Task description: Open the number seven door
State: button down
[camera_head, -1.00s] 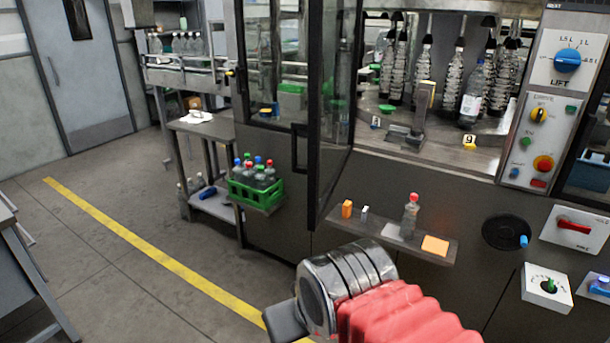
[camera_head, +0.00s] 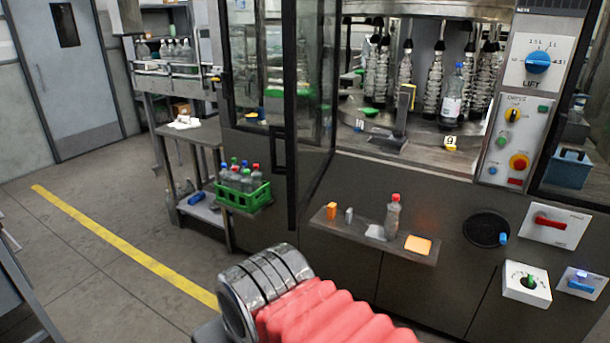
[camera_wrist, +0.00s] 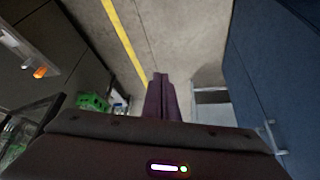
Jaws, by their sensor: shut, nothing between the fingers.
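No number seven shows on any door in these views. In the head view a dark-framed glass door (camera_head: 317,110) stands swung out at the left of the machine's bright bay, with a black handle (camera_head: 278,150) on the frame beside it. A grey door (camera_head: 72,85) with a small window is closed at the far left. My gripper (camera_wrist: 158,78) shows in the wrist view, its dark fingers together and empty above the floor, apart from any door. In the head view my arm is low in the middle and the fingers are not seen.
A green crate of bottles (camera_head: 243,194) and a shelf (camera_head: 330,226) with a bottle (camera_head: 393,216) jut from the machine front. Control panels (camera_head: 515,140) are at right. A yellow line (camera_head: 120,245) crosses open floor. A blue cabinet (camera_wrist: 265,75) stands right in the wrist view.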

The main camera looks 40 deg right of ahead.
jog(key=shift+w, duration=0.1)
jog(key=w+d+r+n+t+y, duration=0.1)
jog(key=w+d+r+n+y, duration=0.15)
jog(key=w+d+y, duration=0.45)
jog(key=w+d+r+n+y, duration=0.1)
jog(key=w+d+r+y, duration=0.15)
jog(key=w+d, duration=0.8)
jog(key=s+d+r+n+t, duration=0.1)
jog(key=d+t, duration=0.1)
jog(key=d, duration=0.7)
jog(key=s+d+r+n+t, duration=0.1)
jog(key=s+d+t, duration=0.1)
jog(key=d, duration=0.7)
jog(key=s+d+r+n+t, duration=0.1)
jog(key=d+t, duration=0.3)
jog(key=d, duration=0.5)
jog(key=shift+s+d, duration=0.2)
jog(key=shift+s, duration=0.55)
